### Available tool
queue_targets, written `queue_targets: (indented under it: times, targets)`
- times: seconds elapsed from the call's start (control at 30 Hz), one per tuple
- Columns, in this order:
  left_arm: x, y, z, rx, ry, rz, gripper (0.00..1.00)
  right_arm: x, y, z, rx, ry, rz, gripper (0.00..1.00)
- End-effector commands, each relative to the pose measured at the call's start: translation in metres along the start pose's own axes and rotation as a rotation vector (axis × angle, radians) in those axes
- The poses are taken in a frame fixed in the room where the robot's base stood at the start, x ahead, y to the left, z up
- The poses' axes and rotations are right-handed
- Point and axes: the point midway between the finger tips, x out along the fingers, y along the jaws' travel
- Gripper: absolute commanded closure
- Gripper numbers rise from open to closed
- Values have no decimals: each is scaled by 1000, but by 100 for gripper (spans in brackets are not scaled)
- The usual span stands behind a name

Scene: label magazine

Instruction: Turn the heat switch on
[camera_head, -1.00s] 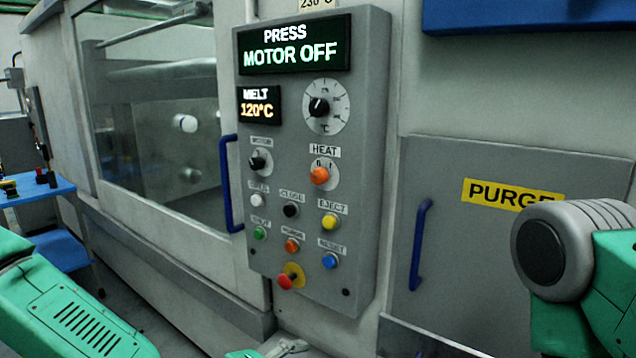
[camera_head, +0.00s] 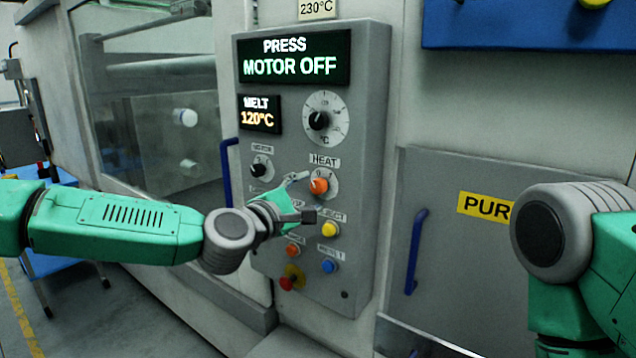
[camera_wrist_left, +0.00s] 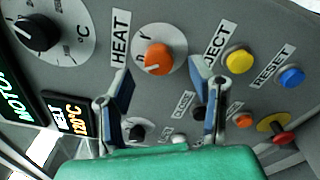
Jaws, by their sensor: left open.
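The heat switch is an orange knob (camera_head: 319,186) on a pale round dial below the HEAT label, on the grey control panel (camera_head: 365,130). My left gripper (camera_head: 303,196) is in front of the panel, just left of and below the heat knob. In the left wrist view the orange knob (camera_wrist_left: 158,58) shows ahead of and between the two fingers (camera_wrist_left: 165,90), which are open and apart. Nothing is held. No contact with the knob can be seen. My right gripper is not in view; only part of my right arm shows.
The panel display (camera_head: 294,56) reads PRESS MOTOR OFF, and the melt display (camera_head: 260,114) reads 120°C. A temperature dial (camera_head: 325,118) is above the heat knob. The black motor knob (camera_head: 259,170) is to its left, the yellow eject button (camera_head: 330,230) below. Blue handles (camera_head: 415,252) flank the panel.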

Motion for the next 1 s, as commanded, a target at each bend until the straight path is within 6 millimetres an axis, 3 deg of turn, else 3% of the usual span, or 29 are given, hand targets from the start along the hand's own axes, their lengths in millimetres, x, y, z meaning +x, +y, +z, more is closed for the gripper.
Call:
queue_targets:
  times: [0.23,0.63,0.67,0.8,1.0]
  targets:
    - [33,0,1,1,0,0,51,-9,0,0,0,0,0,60]
    - [41,-1,0,1,-1,-1,51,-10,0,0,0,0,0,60]
    - [41,-1,0,1,-1,-1,54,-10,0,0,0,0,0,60]
    - [40,-1,0,1,0,-1,100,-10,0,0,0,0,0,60]
    - [40,-1,0,4,-1,-2,100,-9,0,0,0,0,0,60]
